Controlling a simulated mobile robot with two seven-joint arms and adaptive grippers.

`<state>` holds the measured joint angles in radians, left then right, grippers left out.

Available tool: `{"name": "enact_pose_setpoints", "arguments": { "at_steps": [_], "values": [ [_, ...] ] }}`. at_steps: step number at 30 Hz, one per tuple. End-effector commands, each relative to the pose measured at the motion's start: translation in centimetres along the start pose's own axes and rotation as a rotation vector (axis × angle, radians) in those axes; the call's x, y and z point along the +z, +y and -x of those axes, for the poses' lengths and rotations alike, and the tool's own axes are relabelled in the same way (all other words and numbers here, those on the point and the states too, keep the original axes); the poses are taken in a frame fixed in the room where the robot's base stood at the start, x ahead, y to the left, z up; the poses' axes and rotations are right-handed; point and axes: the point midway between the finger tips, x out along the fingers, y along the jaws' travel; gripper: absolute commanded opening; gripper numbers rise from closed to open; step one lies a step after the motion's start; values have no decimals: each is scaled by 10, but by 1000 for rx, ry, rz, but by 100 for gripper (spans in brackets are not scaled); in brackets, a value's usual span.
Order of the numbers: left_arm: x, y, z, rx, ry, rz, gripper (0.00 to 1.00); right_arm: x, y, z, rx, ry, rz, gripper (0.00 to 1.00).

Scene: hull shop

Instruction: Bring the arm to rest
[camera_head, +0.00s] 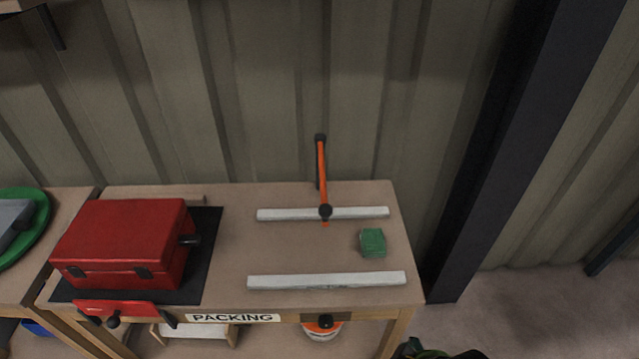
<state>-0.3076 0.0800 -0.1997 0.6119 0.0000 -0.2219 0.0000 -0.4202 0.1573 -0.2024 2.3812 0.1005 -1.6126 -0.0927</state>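Neither of my arms shows clearly in the head view, and I see no gripper fingers. A dark shape with green edges (438,352) is cut off by the bottom edge, right of the bench; I cannot tell what it is. The wooden packing bench (235,240) stands in front of the wall. A closed red toolbox (125,240) sits on a black mat (206,250) at its left. An orange and black clamp (322,175) stands at the rear pale bar (285,214). A green block (372,242) lies between it and the front pale bar (325,281).
A green round tray (38,222) with a grey object lies on the neighbouring bench at left. A dark steel column (510,150) rises right of the bench. A red item with black knobs (115,310) is at the front edge. Open floor (520,310) shows at right.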

Motion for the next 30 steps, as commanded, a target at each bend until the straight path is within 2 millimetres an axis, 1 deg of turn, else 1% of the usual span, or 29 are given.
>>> {"name": "enact_pose_setpoints", "arguments": {
  "at_steps": [1,3,7,8,9,14,20,23,26,27,29,30],
  "values": [
    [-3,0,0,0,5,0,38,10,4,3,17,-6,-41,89],
    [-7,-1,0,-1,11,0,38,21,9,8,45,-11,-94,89],
    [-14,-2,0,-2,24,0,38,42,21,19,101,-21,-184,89],
    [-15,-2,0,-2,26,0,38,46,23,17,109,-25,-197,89],
    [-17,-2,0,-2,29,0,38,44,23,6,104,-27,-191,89],
    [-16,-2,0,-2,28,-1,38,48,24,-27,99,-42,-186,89],
    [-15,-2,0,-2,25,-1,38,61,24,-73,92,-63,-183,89],
    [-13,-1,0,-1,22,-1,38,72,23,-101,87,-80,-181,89],
    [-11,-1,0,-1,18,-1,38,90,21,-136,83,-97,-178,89],
    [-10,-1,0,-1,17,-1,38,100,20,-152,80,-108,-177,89],
    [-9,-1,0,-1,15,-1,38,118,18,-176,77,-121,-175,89],
    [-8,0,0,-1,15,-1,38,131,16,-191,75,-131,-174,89]
  ]
}}
